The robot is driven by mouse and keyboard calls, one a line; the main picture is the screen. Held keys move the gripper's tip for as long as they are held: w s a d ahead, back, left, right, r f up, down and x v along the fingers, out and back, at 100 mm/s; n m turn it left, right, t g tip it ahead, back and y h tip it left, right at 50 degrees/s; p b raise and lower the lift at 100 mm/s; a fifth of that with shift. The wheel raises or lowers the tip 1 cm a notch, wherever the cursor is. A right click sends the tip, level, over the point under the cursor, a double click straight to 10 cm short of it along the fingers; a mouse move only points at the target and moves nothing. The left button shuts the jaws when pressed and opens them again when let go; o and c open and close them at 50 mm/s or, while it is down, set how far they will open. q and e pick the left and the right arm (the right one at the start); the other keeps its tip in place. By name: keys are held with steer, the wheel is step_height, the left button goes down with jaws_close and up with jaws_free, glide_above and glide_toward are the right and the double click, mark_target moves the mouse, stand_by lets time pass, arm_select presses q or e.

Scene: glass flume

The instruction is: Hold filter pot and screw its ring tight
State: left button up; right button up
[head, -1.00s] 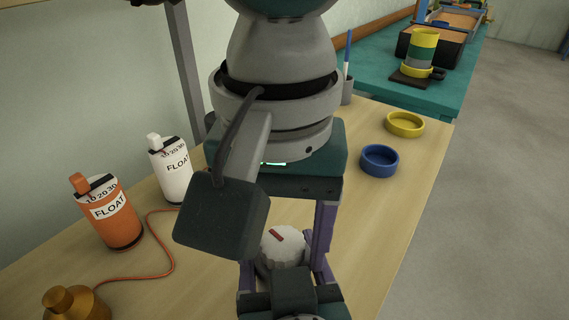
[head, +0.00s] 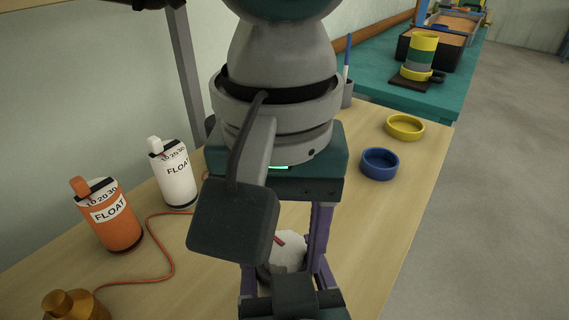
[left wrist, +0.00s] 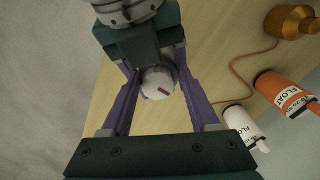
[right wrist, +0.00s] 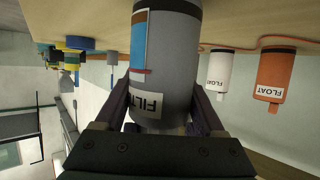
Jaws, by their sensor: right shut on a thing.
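The filter pot (right wrist: 172,65) is a grey cylinder with a white label and a blue patch; it fills the middle of the right wrist view. My right gripper (right wrist: 160,112) is shut on it, one finger on each side. The ring (head: 290,252) is white with a red mark and also shows in the left wrist view (left wrist: 158,82). My left gripper (head: 283,250) comes down from above, its purple fingers open on either side of the ring (left wrist: 157,78). Finger contact with the ring cannot be told. My left wrist partly hides the ring in the head view.
An orange float (head: 108,218) and a white float (head: 174,175) stand on the wooden table (head: 200,285), with a red cord and a brass weight (head: 75,306) nearby. Blue (head: 380,164) and yellow (head: 405,127) rings lie at the right.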

mark_target(281, 256)
arm_select(q)
steer(key=shift+o, duration=1)
steer(key=shift+r, duration=0.1)
steer(key=shift+r, duration=2.95)
arm_select(e)
steer(key=o, duration=1.5)
steer(key=shift+s, duration=0.1)
